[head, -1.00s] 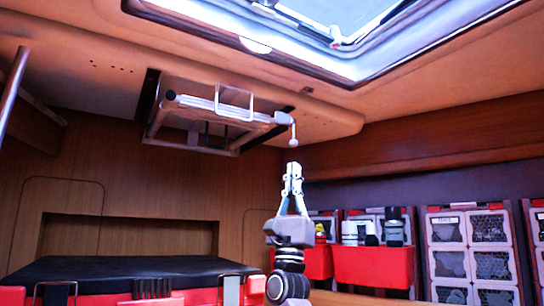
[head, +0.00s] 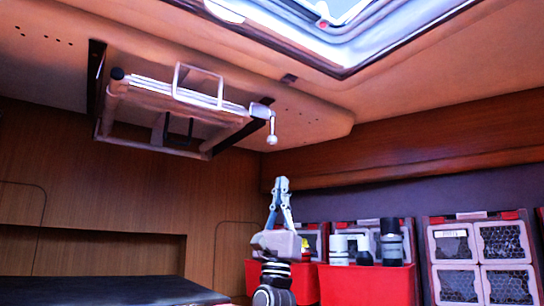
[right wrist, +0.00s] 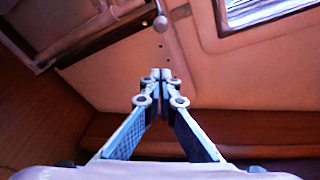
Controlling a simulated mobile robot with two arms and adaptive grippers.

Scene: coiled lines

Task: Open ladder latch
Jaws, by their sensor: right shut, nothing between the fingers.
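The folded ladder (head: 150,92) hangs stowed under the ceiling at the upper left of the head view. Its latch (head: 261,110) is at its right end, with a small lever hanging down to a pale round knob (head: 272,139). My right gripper (head: 282,180) points up below and slightly right of the knob, apart from it. Its fingers are shut and empty. In the right wrist view the closed fingertips (right wrist: 161,75) lie below the knob (right wrist: 160,23), and part of the ladder (right wrist: 85,28) shows at upper left. My left gripper is not in view.
A skylight (head: 335,25) opens in the ceiling at the upper right. Red bins (head: 365,287) with bottles and mesh-front boxes (head: 480,255) line the right wall. A black-topped surface (head: 110,291) is at lower left. The space around the latch looks clear.

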